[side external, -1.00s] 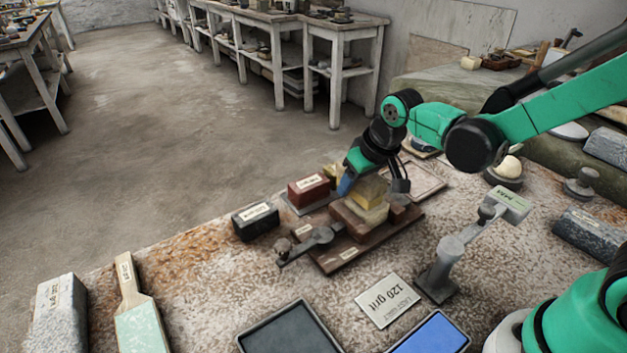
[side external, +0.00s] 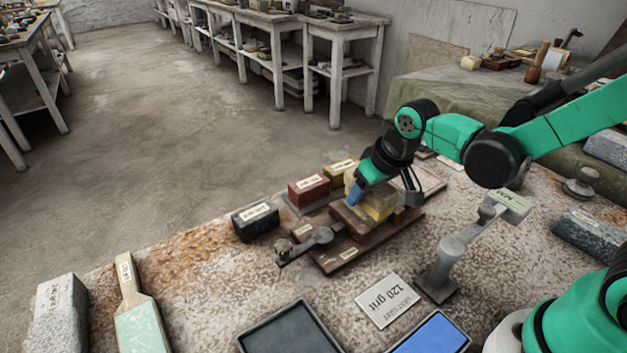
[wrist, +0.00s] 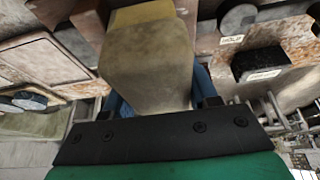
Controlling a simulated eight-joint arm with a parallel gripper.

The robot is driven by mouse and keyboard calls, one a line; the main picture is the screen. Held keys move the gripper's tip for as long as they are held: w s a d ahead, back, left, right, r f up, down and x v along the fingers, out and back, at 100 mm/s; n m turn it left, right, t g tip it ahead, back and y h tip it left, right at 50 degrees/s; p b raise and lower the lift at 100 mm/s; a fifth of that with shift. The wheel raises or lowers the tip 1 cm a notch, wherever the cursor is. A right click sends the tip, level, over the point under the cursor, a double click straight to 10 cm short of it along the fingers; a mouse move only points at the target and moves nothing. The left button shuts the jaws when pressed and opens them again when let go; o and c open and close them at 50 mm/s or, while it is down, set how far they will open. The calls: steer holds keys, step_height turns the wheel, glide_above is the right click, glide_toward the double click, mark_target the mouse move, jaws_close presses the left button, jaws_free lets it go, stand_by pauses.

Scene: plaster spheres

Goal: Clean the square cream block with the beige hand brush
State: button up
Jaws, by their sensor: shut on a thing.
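My gripper (side external: 362,193), with blue fingertips, is shut on the beige hand brush (side external: 378,204), a yellowish-beige block. In the wrist view the brush (wrist: 148,65) fills the space between the fingers and shows a yellower far part. The gripper and brush cover much of the block.
A red block (side external: 308,190), an olive-yellow block (side external: 341,170) and a dark block (side external: 256,222) stand behind and left of the board. A grey stand (side external: 447,262) is at the right.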

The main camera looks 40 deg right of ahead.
steer(key=shift+f, duration=0.55)
steer(key=shift+s, duration=1.1)
steer(key=shift+w, duration=2.25)
steer(key=shift+s, duration=0.1)
steer(key=shift+s, duration=2.15)
